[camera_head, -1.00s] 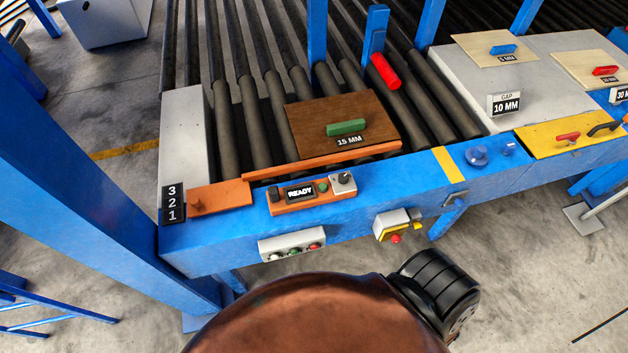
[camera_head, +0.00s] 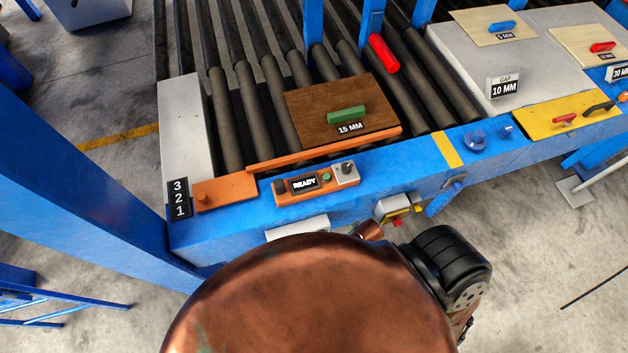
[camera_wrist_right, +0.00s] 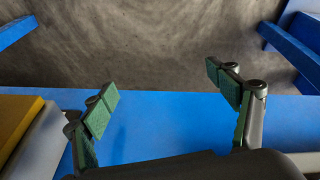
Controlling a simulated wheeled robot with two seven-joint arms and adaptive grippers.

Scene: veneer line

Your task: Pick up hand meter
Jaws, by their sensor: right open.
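I cannot tell for certain which thing is the hand meter. An orange unit (camera_head: 316,183) with a READY display, a green button and a knob sits on the blue front rail (camera_head: 400,179) of the roller line, and it may be the meter. My right gripper (camera_wrist_right: 163,97) is open and empty in the right wrist view, its green-padded fingers spread above a blue surface. Nothing is between the fingers, and no orange unit shows there. The head view shows neither gripper; my copper-coloured arm parts fill its lower middle.
A brown 15 MM board (camera_head: 305,115) with a green handle lies on the rollers. An orange block (camera_head: 225,194) is left of the display unit. A box with a red button (camera_head: 393,209) hangs on the rail front. Open floor (camera_head: 540,240) lies at lower right.

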